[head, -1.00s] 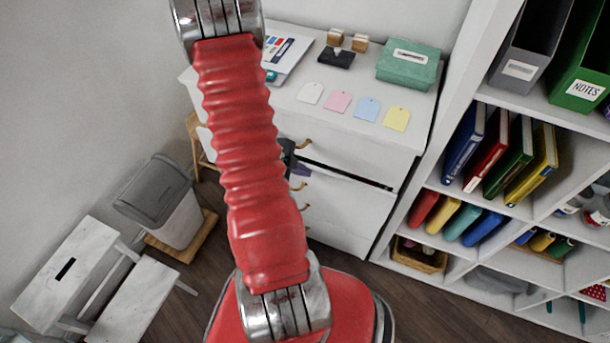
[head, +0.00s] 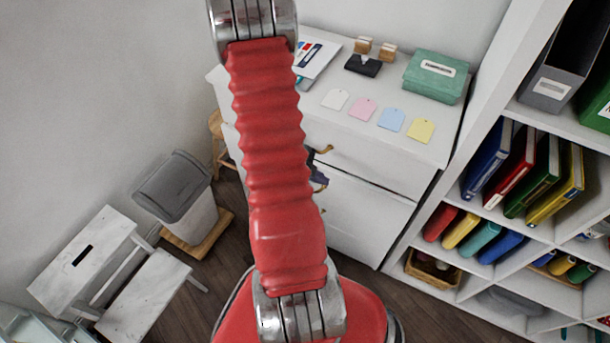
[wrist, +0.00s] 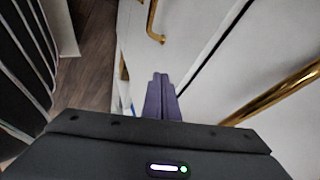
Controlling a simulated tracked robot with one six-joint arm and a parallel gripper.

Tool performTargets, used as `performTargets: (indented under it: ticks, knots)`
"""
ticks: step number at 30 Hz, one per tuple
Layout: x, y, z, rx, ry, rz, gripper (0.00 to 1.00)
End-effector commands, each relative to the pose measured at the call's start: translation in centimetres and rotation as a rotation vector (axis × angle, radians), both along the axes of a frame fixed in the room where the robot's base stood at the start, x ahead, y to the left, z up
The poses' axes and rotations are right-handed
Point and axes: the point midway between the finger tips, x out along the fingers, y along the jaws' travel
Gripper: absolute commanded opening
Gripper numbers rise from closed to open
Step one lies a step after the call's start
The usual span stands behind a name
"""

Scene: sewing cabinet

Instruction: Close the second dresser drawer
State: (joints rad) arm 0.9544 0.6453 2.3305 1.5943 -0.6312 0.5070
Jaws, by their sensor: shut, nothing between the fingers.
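The white dresser (head: 440,145) stands in the middle of the head view. Its second drawer (head: 365,205) is below the top drawer (head: 375,163), with a thin dark line between their fronts. It looks flush or nearly so. In the wrist view the second drawer (wrist: 180,35) has a brass handle (wrist: 155,20); the top drawer's brass handle (wrist: 280,92) is at right. My gripper (wrist: 161,80) is shut and empty, its purple-grey fingertips at the second drawer's front, touching or very close. In the head view my arm hides the left part of the drawers.
Paper tags, stamps and a green box (head: 436,75) lie on the dresser top. A shelf unit (head: 425,222) with binders stands close at right. A grey-lidded bin (head: 175,190) and a white step stool (head: 85,260) stand at left. Some dark floor is clear between.

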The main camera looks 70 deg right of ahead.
Motion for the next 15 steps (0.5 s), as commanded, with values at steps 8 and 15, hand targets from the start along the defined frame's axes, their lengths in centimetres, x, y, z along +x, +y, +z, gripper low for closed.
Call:
performTargets:
  ticks: [8, 15]
  knots:
    - [1.1, 2.7, 1.8, -0.003, -0.002, 0.001, 0.0]
    - [2.3, 4.0, 4.2, -0.002, -0.002, 0.001, 0.0]
